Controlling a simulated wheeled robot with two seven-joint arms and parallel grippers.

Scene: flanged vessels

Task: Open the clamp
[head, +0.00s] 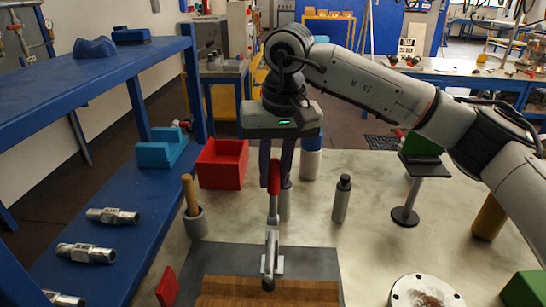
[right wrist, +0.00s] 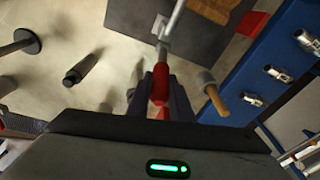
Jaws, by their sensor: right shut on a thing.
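The clamp (head: 271,252) is a grey metal toggle clamp with a red handle (head: 273,176). It sits on a dark grey plate (head: 315,262) beside a brown wooden block (head: 225,288), and its bar reaches over the block. The handle appears roughly upright. My right gripper (head: 276,182) comes down from above and is shut on the red handle. In the right wrist view the handle (right wrist: 160,84) lies between the dark fingers, with the clamp's metal (right wrist: 174,22) beyond. The fingers partly hide the handle's upper end. My left gripper is not in view.
A red bin (head: 222,164), a mortar with pestle (head: 194,215), and a dark grey bottle (head: 342,199) stand around the plate. A blue shelf (head: 130,262) with metal fittings is on the left. A round white flange (head: 427,292) lies at front right. Table between bottle and flange is clear.

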